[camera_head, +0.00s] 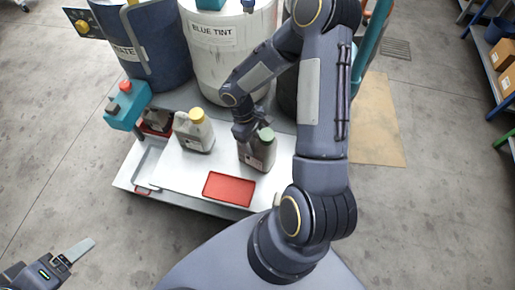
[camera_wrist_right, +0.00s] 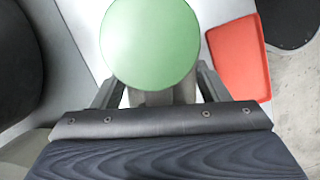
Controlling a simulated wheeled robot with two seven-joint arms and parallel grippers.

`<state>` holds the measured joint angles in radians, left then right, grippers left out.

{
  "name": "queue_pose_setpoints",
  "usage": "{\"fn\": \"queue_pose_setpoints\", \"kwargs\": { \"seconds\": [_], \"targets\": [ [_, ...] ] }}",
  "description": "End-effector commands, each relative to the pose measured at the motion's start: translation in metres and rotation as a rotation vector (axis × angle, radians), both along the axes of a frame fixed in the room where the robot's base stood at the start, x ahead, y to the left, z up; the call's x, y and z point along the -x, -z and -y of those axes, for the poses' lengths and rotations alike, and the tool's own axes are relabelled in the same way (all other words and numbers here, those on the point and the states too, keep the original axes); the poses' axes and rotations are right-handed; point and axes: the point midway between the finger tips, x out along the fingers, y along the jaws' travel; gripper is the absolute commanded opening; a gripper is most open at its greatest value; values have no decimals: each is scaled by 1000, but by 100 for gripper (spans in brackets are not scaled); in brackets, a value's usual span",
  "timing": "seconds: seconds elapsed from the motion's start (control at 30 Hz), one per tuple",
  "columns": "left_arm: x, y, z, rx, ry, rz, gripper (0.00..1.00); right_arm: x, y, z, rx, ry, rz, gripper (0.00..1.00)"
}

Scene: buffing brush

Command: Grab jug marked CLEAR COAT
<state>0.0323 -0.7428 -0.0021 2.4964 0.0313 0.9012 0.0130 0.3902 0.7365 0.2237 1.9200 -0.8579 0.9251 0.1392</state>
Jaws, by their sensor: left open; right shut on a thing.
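A dark grey jug with a green cap (camera_head: 262,158) stands on the white top of the cart, and its green cap fills the upper middle of the right wrist view (camera_wrist_right: 150,42). My right gripper (camera_head: 246,133) is shut on this jug from behind, just below the cap; its fingers (camera_wrist_right: 158,92) lie on both sides of the neck. A lighter grey jug with a yellow cap (camera_head: 195,137) stands to the left. I cannot read the label of either jug. My left gripper (camera_head: 75,257) is open and empty at the lower left, away from the cart.
A red tray (camera_head: 228,189) lies in front of the jugs and shows beside the gripper (camera_wrist_right: 240,58). A blue drum (camera_head: 150,55) and a white BLUE TINT drum (camera_head: 217,65) stand behind. A teal device (camera_head: 127,104) is at the left. Floor at left is clear.

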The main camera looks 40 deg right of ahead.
Motion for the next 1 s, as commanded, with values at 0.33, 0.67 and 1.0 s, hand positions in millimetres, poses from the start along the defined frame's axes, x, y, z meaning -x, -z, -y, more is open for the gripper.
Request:
{"fn": "queue_pose_setpoints", "kwargs": {
  "seconds": [0.33,0.67,1.0],
  "targets": [
    [0,0,0,0,0,0,74,0,-1,0,1,0,1,5],
    [0,-10,0,0,0,0,74,-1,-13,0,1,-1,2,4],
    [0,-44,0,0,0,0,74,7,-67,-24,0,-7,2,4]
  ]
}}
